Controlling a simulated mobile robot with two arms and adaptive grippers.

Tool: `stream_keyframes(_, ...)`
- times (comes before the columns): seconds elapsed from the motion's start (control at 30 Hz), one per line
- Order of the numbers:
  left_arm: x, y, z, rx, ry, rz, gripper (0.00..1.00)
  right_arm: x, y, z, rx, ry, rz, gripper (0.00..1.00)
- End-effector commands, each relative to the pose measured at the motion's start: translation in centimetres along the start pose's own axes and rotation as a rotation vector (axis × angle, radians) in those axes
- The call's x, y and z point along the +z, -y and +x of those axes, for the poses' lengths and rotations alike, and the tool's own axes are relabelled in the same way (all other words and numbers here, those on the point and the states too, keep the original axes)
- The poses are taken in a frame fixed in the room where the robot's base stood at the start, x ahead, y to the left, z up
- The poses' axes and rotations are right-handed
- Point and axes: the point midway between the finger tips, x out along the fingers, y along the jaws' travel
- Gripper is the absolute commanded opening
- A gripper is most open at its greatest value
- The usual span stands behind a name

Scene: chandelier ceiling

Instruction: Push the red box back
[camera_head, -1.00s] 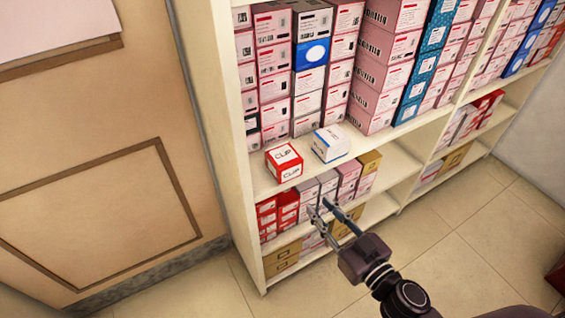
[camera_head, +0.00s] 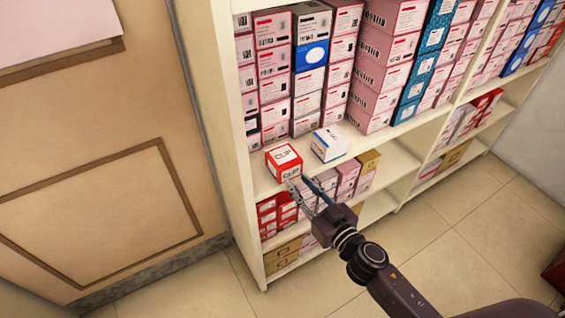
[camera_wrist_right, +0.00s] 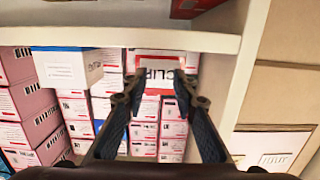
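The red box (camera_head: 283,160), with a white top and the word CLIP, sits at the front edge of the shelf board (camera_head: 262,182), near its left end. My right gripper (camera_head: 299,183) is just in front of it, with its fingertips at the box's lower right corner in the head view. In the right wrist view the two fingers (camera_wrist_right: 157,82) stand apart with nothing held, and the red box (camera_wrist_right: 160,66) shows just beyond them. I cannot tell whether a fingertip touches it. My left gripper is not in view.
A white and blue box (camera_head: 330,143) stands just right of the red box. Stacks of pink boxes (camera_head: 273,60) stand behind on the same shelf. The shelf's side panel (camera_head: 222,130) is close on the left. Smaller boxes fill the shelf below. Open floor (camera_head: 470,220) lies to the right.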

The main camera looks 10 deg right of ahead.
Motion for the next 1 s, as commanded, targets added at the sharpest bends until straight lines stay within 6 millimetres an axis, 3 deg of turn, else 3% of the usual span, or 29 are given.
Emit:
stream_keyframes(0.37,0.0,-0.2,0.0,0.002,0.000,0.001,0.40,0.0,0.0,0.1,0.000,0.000,0.000,0.26)
stream_keyframes(1.0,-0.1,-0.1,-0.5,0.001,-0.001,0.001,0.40,-0.3,0.0,2.9,0.000,-0.001,-0.001,0.26)
